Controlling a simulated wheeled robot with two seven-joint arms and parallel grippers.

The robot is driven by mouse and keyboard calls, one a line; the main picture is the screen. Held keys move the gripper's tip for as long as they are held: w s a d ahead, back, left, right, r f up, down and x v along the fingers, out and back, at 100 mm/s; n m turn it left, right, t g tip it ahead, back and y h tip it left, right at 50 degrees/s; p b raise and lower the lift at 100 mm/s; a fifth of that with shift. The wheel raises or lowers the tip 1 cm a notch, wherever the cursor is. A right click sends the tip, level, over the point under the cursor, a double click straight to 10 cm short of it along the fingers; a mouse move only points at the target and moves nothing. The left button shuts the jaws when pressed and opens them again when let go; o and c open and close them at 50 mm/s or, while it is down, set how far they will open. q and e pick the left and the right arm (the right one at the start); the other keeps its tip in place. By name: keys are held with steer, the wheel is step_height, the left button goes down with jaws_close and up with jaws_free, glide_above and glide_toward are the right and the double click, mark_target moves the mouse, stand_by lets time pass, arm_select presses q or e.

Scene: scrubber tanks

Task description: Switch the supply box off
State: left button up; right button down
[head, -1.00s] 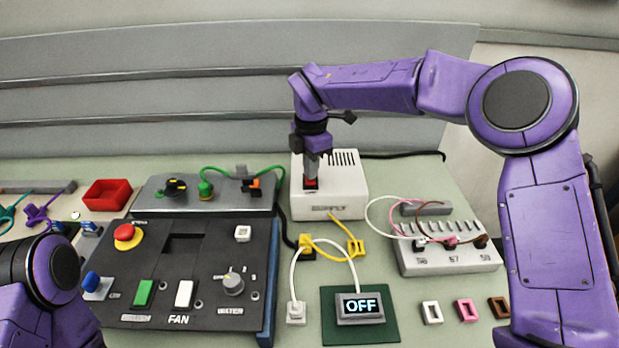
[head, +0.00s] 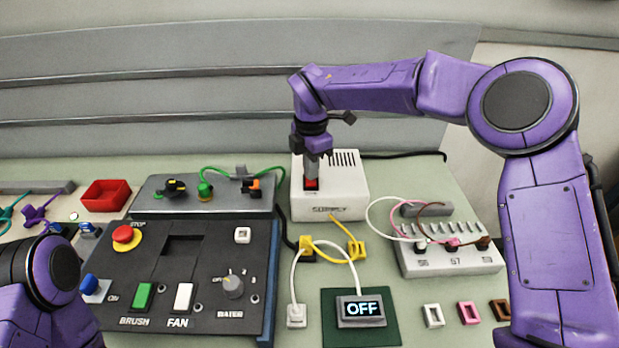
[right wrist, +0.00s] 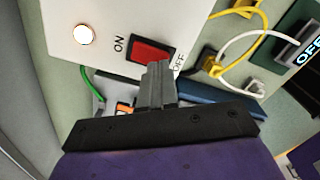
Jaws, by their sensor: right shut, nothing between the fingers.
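The white supply box (head: 345,199) stands at the back middle of the bench. Its red rocker switch (head: 311,185) also shows in the right wrist view (right wrist: 148,51), between the printed words ON and OFF. A round lamp (right wrist: 84,34) on the box looks bright. My right gripper (head: 311,177) is shut and empty, pointing down at the switch. In the right wrist view its fingertips (right wrist: 158,66) overlap the switch's lower edge, towards the OFF end; whether they touch it I cannot tell. My left gripper is out of view; only part of that arm shows.
A black control panel (head: 210,257) with a red stop button lies left of the box. A display (head: 361,309) reading OFF sits in front. A white terminal block (head: 450,262) with wires is at right. Yellow and white cables (head: 340,244) run before the box.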

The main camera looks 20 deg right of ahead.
mark_target(311, 182)
steer(key=shift+f+b, duration=0.95)
steer(key=shift+f, duration=0.1)
stand_by(0.9)
steer(key=shift+r+p, duration=2.3)
steer(key=shift+r, duration=1.25)
